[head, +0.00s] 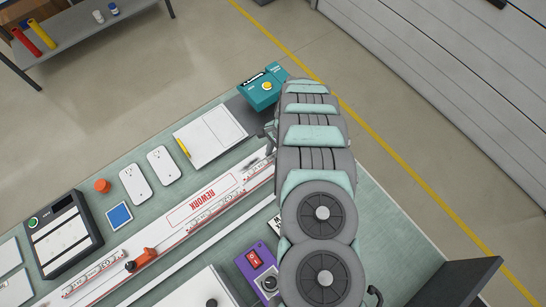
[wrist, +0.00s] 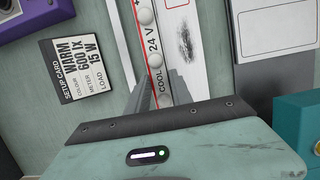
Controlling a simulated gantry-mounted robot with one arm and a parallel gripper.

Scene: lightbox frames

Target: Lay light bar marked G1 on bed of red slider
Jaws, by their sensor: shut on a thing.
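My gripper reaches down at the right end of the bench in the head view, where my arm hides its fingers. In the wrist view my gripper (wrist: 162,84) is shut on a white light bar (wrist: 148,35) with domed lights and the print "COOL 24 V". No G1 mark is readable on it. More light bars (head: 215,210) lie along a long white strip marked "REWORK" (head: 180,216), and another light bar (head: 95,275) lies at its left. An orange-red piece with a black knob (head: 145,257) sits on this strip; I cannot tell whether it is the red slider.
A purple box with a red switch (head: 256,262) and a setup card (wrist: 78,68) lie beside the strip. Behind it are a clipboard (head: 210,137), white socket plates (head: 135,184) and a teal box (head: 263,87). A black-framed device (head: 62,232) stands left.

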